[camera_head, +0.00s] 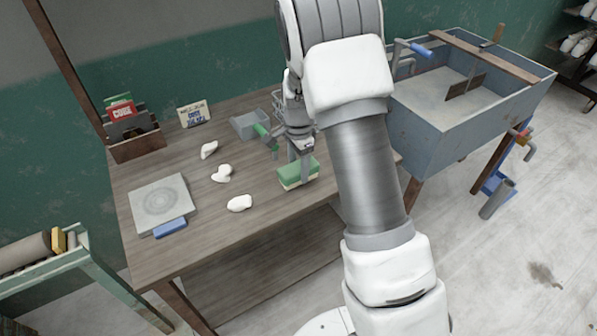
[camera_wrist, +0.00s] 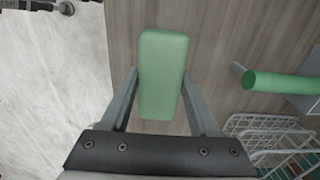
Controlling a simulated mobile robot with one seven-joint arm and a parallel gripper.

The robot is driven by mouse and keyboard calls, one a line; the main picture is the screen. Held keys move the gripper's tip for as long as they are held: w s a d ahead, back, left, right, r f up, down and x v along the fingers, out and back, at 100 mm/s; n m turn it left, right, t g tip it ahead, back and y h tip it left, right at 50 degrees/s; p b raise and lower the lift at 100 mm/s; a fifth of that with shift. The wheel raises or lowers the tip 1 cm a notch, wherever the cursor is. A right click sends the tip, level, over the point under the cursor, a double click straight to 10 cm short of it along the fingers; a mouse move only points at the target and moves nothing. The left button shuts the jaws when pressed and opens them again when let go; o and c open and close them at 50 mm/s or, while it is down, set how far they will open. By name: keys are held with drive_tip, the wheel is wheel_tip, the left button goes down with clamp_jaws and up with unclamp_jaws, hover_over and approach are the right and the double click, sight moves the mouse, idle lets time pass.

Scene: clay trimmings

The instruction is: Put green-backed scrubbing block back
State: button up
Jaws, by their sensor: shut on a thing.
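The green-backed scrubbing block (camera_head: 298,173) has a green top and a pale yellowish lower layer. It is at the right part of the wooden table (camera_head: 190,255), near the front edge. My gripper (camera_head: 301,155) is above it, pointing down, with its fingers at the block. In the wrist view the block (camera_wrist: 162,75) lies lengthwise between the two fingers of my gripper (camera_wrist: 160,95), which are shut on its sides. I cannot tell whether the block's underside touches the table.
White clay lumps (camera_head: 221,174) lie left of the block. A grey dustpan (camera_head: 250,124) with a green handle (camera_head: 265,131) and a wire rack (camera_wrist: 275,135) are close by. A grey board (camera_head: 160,203) with a blue block (camera_head: 171,227) lies left. A grey sink (camera_head: 465,110) stands right.

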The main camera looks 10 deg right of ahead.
drive_tip(key=shift+f, duration=0.8)
drive_tip(key=shift+f, duration=0.1)
drive_tip(key=o, duration=1.3)
